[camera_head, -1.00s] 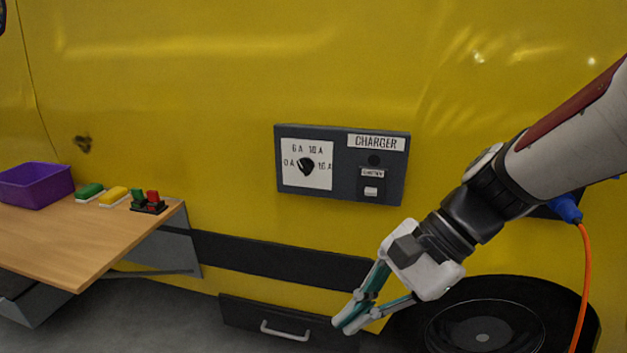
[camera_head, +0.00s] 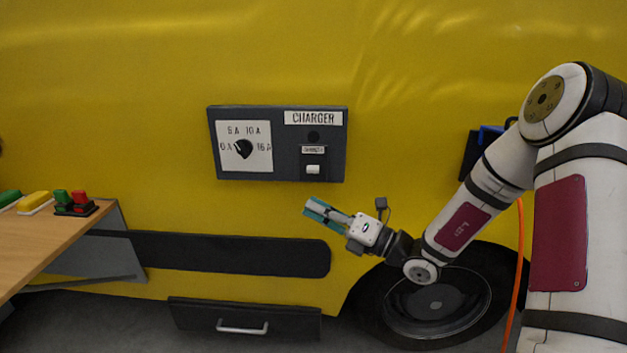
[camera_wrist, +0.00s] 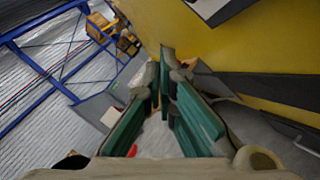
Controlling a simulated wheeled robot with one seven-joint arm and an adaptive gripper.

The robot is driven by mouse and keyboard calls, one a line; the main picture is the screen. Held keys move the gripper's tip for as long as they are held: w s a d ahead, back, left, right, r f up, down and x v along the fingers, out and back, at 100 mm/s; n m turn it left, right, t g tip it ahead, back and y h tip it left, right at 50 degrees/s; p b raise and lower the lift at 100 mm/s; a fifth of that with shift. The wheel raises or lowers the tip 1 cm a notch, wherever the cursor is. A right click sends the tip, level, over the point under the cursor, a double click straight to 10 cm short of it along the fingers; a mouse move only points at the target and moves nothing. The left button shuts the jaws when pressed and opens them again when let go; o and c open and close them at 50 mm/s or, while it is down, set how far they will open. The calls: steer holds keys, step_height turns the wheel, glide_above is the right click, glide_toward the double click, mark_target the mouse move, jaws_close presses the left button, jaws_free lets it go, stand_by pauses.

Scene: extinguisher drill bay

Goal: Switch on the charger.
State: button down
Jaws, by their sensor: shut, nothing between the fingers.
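The charger panel (camera_head: 283,165) is a dark grey box on the yellow vehicle side, labelled CHARGER. On its left is a white dial plate with a black rotary knob (camera_head: 243,149), marked with amp values. On its right are a dark round spot (camera_head: 313,137), a small label and a white rocker switch (camera_head: 313,169). My gripper (camera_head: 312,209) is shut and empty, just below the panel's right part, with its fingers pointing left and apart from the switch. In the wrist view its teal fingers (camera_wrist: 167,103) show, and a corner of a dark box is at the top.
A wooden shelf (camera_head: 45,240) at the left carries a red and green button block (camera_head: 74,201), a yellow block (camera_head: 35,202) and a green block. A drawer (camera_head: 244,318) with a handle is below. An orange cable (camera_head: 519,260) hangs at the right.

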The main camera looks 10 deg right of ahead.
mark_target(314, 174)
steer(key=w+d+f+m+t+h, duration=0.3)
steer(key=d+f+m+t+h, duration=0.1)
steer(key=d+m, duration=0.3)
steer(key=shift+w+f+m+t+h+b, duration=0.2)
steer(key=shift+w+m+t+h+b, duration=0.15)
steer(key=shift+t, duration=0.25)
steer(key=shift+w+d+r+b+x, duration=0.1)
steer(key=shift+w+d+b+x, duration=0.25)
steer(key=shift+x, duration=1.8)
steer(key=shift+d+r+b+x, duration=0.15)
steer(key=shift+d+x, duration=0.3)
steer(key=shift+x, duration=1.65)
steer(key=shift+w+d+r+b+x, duration=0.1)
steer(key=shift+w+d+b+x, duration=0.25)
steer(key=shift+x, duration=1.8)
steer(key=shift+s+d+r+p, duration=0.1)
steer(key=shift+p, duration=0.3)
